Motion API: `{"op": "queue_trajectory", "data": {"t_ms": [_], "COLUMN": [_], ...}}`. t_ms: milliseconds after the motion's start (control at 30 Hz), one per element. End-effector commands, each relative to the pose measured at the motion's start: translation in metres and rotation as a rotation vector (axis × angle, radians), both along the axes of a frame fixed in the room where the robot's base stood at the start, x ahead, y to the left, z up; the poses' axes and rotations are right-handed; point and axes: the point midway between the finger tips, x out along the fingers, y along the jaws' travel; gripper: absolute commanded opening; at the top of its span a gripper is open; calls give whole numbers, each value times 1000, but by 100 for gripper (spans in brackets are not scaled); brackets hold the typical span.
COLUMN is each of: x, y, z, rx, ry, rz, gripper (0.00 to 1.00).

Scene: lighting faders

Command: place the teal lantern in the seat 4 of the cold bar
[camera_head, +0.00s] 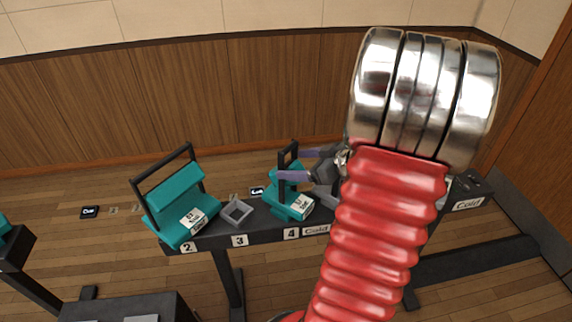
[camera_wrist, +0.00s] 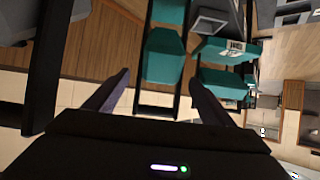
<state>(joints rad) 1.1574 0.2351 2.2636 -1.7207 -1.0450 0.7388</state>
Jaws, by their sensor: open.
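A teal lantern (camera_head: 285,202) with a black frame handle and a white label stands at the seat marked 4 on the dark cold bar (camera_head: 262,236) in the head view. My gripper (camera_head: 290,164) is open, its purple fingers apart on either side of the lantern's handle. In the wrist view a teal body (camera_wrist: 163,55) and a dark handle bar show between the open fingers (camera_wrist: 159,76). I cannot tell whether the fingers touch the handle. The lantern's base is partly hidden, so how fully it sits is unclear.
A wider teal unit (camera_head: 176,205) with a black handle stands at seat 2. Seat 3 holds an empty grey square frame (camera_head: 236,212). My red arm hides the bar right of seat 4. A dark stand (camera_head: 110,308) is at the lower left.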

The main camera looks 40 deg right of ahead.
Motion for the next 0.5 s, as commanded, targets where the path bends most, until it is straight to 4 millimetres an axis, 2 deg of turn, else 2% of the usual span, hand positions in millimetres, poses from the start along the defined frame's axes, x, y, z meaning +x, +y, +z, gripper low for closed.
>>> {"op": "queue_trajectory", "data": {"t_ms": [233,500], "x": [-31,-41], "y": [-7,-8], "z": [17,22], "rx": [-1,0], "ry": [0,1], "rz": [-3,-1], "gripper": [76,76]}}
